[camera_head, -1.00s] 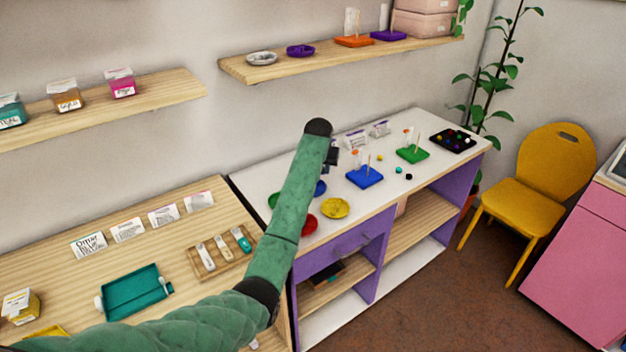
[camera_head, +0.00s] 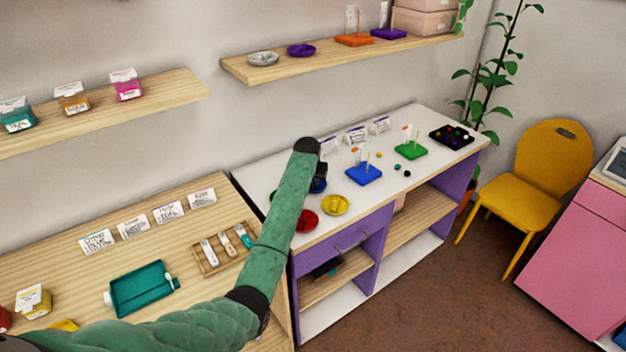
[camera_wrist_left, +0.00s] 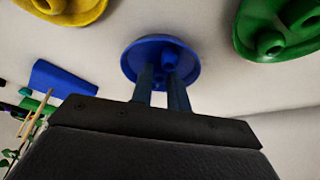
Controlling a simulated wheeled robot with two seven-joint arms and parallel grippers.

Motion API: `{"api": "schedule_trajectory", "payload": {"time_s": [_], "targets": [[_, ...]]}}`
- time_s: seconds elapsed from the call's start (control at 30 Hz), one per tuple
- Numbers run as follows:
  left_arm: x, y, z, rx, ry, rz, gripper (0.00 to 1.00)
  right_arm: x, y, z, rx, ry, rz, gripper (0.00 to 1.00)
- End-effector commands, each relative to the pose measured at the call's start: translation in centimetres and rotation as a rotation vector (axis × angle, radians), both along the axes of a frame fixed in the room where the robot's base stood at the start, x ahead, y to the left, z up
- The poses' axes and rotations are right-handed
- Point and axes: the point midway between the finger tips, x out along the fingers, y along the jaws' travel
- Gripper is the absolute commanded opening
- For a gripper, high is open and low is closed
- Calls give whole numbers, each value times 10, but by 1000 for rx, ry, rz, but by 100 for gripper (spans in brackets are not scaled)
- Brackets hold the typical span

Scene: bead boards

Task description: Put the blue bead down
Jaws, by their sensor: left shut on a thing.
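The blue dish (camera_wrist_left: 135,62) lies on the white table top under my left gripper (camera_wrist_left: 161,75) in the left wrist view. A round blue shape (camera_wrist_left: 169,58) shows in the dish, close to the fingertips. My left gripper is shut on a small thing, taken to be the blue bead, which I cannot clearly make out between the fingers. The fingers point down over the dish; I cannot tell whether they touch it. In the head view my forearm and dark gripper (camera_head: 319,172) cover most of the blue dish. My right gripper is out of view.
Near the gripper are a yellow dish (camera_head: 335,205), a red dish (camera_head: 306,221) and a green dish (camera_wrist_left: 250,42). A blue peg board (camera_head: 364,174), a green peg board (camera_head: 411,151), loose beads and a black tray (camera_head: 440,137) stand to the right. Cards stand behind.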

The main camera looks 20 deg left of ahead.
Motion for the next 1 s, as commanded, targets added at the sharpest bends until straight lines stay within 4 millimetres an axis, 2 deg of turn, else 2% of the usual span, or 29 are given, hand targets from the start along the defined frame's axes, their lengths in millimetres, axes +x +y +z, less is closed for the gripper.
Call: {"api": "schedule_trajectory", "payload": {"time_s": [0.27, 0.3, 0.37, 0.4, 0.77, 0.83, 1.0], "targets": [[0, 0, -3, 0, 1, 0, 0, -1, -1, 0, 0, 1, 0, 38], [0, 0, -2, 0, 0, 0, 24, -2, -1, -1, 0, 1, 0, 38], [0, 0, -2, 0, 0, 0, 36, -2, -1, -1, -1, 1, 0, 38], [0, 0, -2, 0, 0, 0, 38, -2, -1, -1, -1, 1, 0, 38], [0, 0, 2, 0, -2, 0, 38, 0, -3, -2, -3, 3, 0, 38], [-3, 0, 8, 0, -2, 0, 38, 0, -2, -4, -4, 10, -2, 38], [-14, -1, 33, 1, -4, -1, 38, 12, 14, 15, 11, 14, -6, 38]]}}
